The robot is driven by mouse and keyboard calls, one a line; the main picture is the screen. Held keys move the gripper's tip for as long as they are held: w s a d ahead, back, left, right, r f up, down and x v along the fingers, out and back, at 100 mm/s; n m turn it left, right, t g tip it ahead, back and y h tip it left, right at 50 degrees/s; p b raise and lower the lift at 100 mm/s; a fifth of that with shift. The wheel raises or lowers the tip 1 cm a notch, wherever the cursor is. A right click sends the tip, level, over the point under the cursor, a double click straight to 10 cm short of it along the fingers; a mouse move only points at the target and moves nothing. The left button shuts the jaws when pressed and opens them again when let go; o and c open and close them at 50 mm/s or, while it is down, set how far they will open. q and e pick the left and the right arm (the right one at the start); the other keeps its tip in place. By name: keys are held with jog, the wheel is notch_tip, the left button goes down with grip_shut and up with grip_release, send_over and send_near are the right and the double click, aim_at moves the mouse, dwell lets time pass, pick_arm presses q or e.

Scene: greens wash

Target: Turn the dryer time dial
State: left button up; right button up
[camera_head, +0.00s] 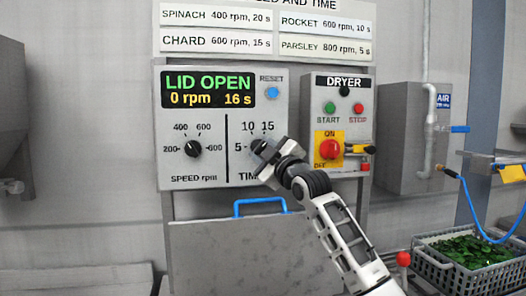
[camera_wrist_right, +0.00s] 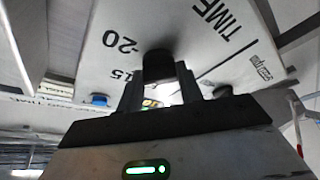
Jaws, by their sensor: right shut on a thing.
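The grey control panel (camera_head: 217,125) hangs on the back wall. Its display (camera_head: 208,90) reads LID OPEN, 0 rpm, 16 s. The black time dial (camera_wrist_right: 158,62) is at the panel's lower right, with marks 5, 10 and 15 showing in the head view. My right gripper (camera_head: 263,152) is shut on the time dial and hides most of it in the head view. In the right wrist view, the two fingers of the gripper (camera_wrist_right: 159,84) stand on either side of the dial. My left gripper is not in view.
The speed dial (camera_head: 193,149) sits left of the time dial, and a blue reset button (camera_head: 272,92) is above. The dryer switch box (camera_head: 343,104) adjoins on the right. Below is a grey lid with a blue handle (camera_head: 259,203). A crate (camera_head: 436,268) of greens stands lower right.

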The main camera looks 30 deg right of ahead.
jog(key=m+h, duration=0.1)
jog(key=m, duration=0.1)
jog(key=m+h, duration=0.1)
jog(key=m, duration=0.2)
jog(key=shift+a+f+t, duration=0.15)
jog(key=shift+t, duration=0.25)
jog(key=m+h, duration=0.1)
jog(key=m, duration=0.2)
jog(key=shift+m+h, duration=0.3)
jog(key=shift+h, duration=0.1)
jog(key=m+h+p, duration=0.1)
jog(key=m+h, duration=0.1)
jog(key=m, duration=0.2)
jog(key=shift+w, duration=0.1)
pick_arm(q)
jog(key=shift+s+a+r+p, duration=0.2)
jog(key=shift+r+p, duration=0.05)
jog(key=shift+p, duration=0.05)
pick_arm(e)
jog(key=shift+m+h, duration=0.3)
jog(key=shift+m, duration=0.2)
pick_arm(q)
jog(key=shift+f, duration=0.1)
pick_arm(e)
jog(key=shift+f, duration=0.1)
